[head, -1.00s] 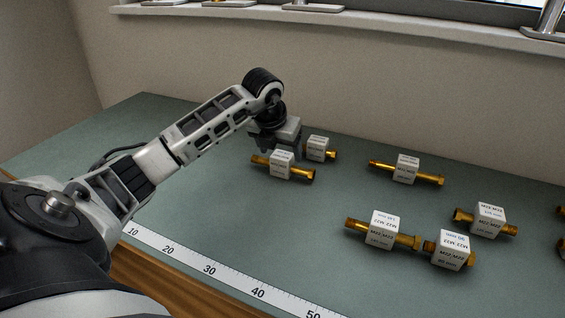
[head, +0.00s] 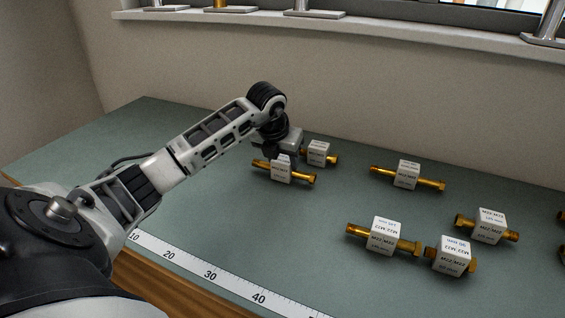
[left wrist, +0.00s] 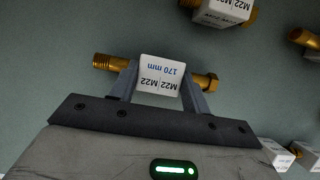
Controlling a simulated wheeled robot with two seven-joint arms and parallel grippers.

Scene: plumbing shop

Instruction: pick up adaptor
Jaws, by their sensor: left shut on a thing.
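Several brass adaptors with white label blocks lie on the green bench top. My left gripper (left wrist: 162,85) is shut on one adaptor (left wrist: 161,73), with a finger on each side of its white block, which reads M22 and 170 mm in the left wrist view. The brass ends stick out past both fingers. In the head view this adaptor (head: 281,169) is at the left of the group, and my left gripper (head: 282,155) is over it, its fingertips partly hidden. I cannot tell whether the adaptor is clear of the bench. My right gripper is not in view.
Another adaptor (head: 318,153) lies just behind the held one. Further adaptors lie to the right, such as one (head: 407,174) at the back and one (head: 382,235) nearer the front. A ruler strip (head: 212,274) runs along the front edge. The bench's left part is clear.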

